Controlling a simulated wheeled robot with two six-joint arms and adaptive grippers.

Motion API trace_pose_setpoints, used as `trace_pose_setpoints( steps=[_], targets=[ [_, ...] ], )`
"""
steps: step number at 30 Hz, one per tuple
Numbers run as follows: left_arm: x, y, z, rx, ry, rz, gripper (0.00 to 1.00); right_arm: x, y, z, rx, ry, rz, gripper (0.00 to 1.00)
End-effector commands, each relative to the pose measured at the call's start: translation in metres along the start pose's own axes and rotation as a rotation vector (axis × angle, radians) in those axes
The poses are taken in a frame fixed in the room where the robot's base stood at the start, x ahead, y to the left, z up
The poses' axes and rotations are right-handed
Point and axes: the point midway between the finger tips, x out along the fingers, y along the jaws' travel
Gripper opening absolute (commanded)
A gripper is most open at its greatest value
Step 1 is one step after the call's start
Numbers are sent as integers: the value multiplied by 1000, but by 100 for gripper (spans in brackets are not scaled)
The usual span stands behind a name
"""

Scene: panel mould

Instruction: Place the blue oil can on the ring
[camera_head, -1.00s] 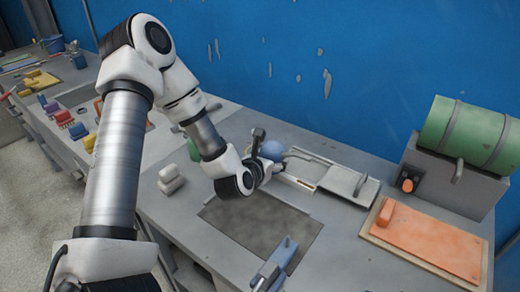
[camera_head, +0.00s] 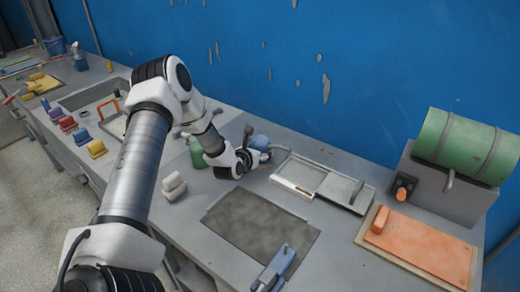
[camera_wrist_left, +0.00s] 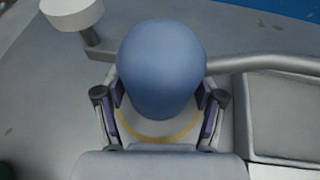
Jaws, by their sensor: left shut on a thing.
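The blue oil can (camera_head: 261,142) is at the back of the bench, left of the shallow grey tray, partly hidden by my left gripper (camera_head: 250,158). In the left wrist view the can (camera_wrist_left: 162,68) is a rounded blue body with a grey spout reaching right. My left gripper's two fingers (camera_wrist_left: 160,98) are shut on its sides. The yellow ring (camera_wrist_left: 160,137) shows as an arc on the grey surface below the can. The can hides the rest of the ring, and I cannot tell whether the can touches the surface. My right gripper is not in view.
A green container (camera_head: 196,155) stands left of my gripper, partly hidden. A grey tray (camera_head: 318,181) lies to the right. A dark flat plate (camera_head: 262,225), a pale block stack (camera_head: 173,187) and a blue clamp-like tool (camera_head: 275,270) are nearer. An orange board (camera_head: 420,247) lies right.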

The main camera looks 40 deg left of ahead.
Motion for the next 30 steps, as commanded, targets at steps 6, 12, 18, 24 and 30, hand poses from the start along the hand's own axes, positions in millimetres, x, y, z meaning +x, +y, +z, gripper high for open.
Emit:
trace_pose_setpoints(
  steps=[6, 12, 18, 24, 30],
  targets=[
    [1, 0, -2, -1, -2, 0, 13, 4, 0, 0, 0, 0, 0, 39],
    [1, 0, -2, 0, 0, 0, 94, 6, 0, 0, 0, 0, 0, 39],
    [1, 0, -2, 0, 0, 0, 94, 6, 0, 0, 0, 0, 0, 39],
    [-1, 0, 2, 0, 0, 0, 94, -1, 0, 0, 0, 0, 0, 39],
    [-37, 0, -2, -9, 0, 0, 94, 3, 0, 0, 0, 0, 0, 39]
  ],
)
